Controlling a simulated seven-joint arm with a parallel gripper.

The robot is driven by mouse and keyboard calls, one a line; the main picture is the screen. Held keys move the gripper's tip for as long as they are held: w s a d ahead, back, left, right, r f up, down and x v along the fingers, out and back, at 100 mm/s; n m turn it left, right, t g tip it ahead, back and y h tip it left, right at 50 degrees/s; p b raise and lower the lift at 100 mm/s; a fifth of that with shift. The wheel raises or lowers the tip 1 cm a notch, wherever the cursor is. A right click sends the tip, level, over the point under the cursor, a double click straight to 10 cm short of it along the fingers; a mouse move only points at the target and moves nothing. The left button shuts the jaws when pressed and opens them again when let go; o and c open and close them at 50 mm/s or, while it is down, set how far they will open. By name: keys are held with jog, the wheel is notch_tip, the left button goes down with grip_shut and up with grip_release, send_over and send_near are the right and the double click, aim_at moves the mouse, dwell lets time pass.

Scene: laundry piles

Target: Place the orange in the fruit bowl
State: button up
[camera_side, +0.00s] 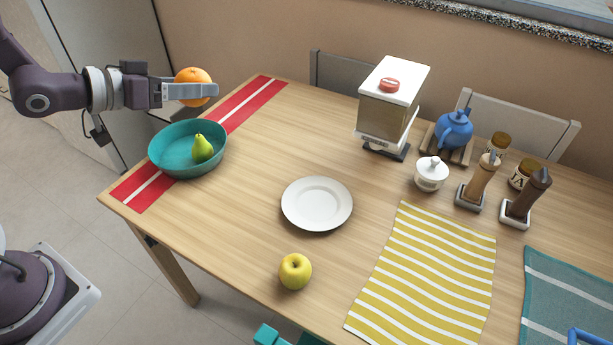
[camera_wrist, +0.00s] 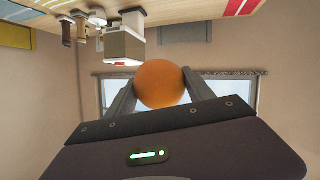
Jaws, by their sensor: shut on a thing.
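The orange (camera_side: 193,75) is held between the fingers of my gripper (camera_side: 196,90), which is shut on it. In the wrist view the orange (camera_wrist: 162,84) sits between the two dark fingers of my gripper (camera_wrist: 160,88). In the side view my gripper shows above the teal fruit bowl (camera_side: 172,164), with the orange up in the air and apart from it. The bowl stands on a red and white runner at the table's left end. A green pear (camera_side: 202,148) is in the bowl. The bowl cannot be seen in the wrist view.
A white plate (camera_side: 317,204) and a yellow apple (camera_side: 295,271) lie on the wooden table. A cereal dispenser (camera_side: 392,100), a blue teapot (camera_side: 454,130), a white sugar pot (camera_side: 431,174) and mills stand to the right. A yellow striped cloth (camera_side: 425,270) lies in front.

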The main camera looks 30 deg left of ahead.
jog(key=w+d, duration=0.4)
jog(key=w, duration=0.8)
send_over(374, 201)
notch_tip(374, 201, down, 4)
notch_tip(374, 201, down, 28)
jog(key=shift+d+r, duration=0.1)
jog(key=shift+r, duration=0.1)
jog(key=shift+f, duration=0.1)
jog(key=o, duration=1.5)
jog(key=shift+f, duration=0.1)
